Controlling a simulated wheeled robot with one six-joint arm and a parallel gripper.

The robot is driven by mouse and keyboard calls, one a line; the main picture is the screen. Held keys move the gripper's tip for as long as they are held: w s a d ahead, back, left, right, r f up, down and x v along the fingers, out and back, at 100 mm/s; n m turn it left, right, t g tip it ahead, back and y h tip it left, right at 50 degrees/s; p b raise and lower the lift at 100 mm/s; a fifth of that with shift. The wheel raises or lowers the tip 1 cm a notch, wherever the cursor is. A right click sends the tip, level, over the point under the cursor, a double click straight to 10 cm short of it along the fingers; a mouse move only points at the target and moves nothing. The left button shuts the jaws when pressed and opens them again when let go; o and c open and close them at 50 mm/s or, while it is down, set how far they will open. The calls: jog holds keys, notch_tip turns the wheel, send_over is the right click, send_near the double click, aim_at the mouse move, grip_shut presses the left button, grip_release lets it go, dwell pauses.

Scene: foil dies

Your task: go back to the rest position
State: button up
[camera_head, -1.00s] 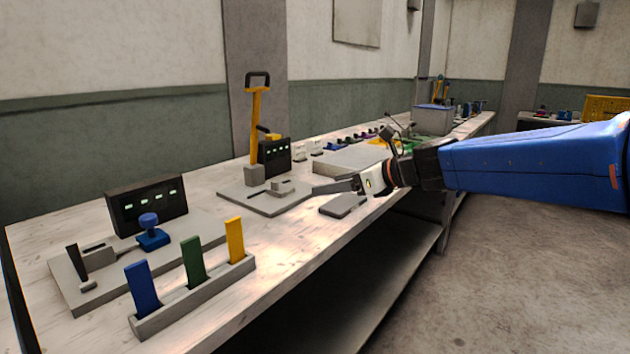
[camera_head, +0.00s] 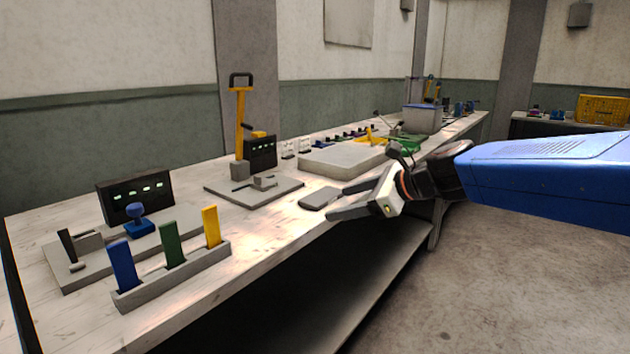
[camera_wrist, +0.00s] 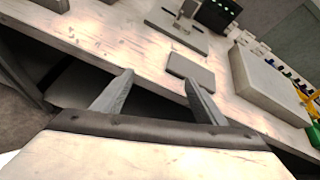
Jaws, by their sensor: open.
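My gripper (camera_head: 338,202) is open, with nothing between its fingers. In the head view it hangs at the front edge of the long workbench (camera_head: 275,222), just right of a small flat grey block (camera_head: 319,198). In the wrist view the two fingers of my gripper (camera_wrist: 160,85) are spread apart over the bench edge. The grey block (camera_wrist: 190,70) lies beyond the right finger, which overlaps it in the picture; I cannot tell if they touch.
A press with a yellow lever (camera_head: 240,125) stands behind the grey block. A rack with blue, green and yellow tabs (camera_head: 185,272) is at the near left. A pale slab (camera_head: 342,162) and a grey bin (camera_head: 420,118) lie farther along. The floor (camera_head: 510,280) at right is clear.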

jog(key=s+d+f+n+g+h, duration=0.1)
jog(key=s+d+f+n+h, duration=0.2)
jog(key=s+d+f+n, duration=0.3)
jog(key=s+d+f+n+g+h, duration=0.1)
jog(key=s+d+f+n+h, duration=0.2)
jog(key=s, duration=0.9)
jog(key=s+d+f+n+h, duration=0.3)
jog(key=s+d+f+n, duration=0.6)
jog(key=d+n, duration=0.3)
jog(key=shift+s+d+f+n+g+h, duration=0.15)
jog(key=shift+s+d+n+g+h, duration=0.2)
jog(key=shift+s, duration=0.25)
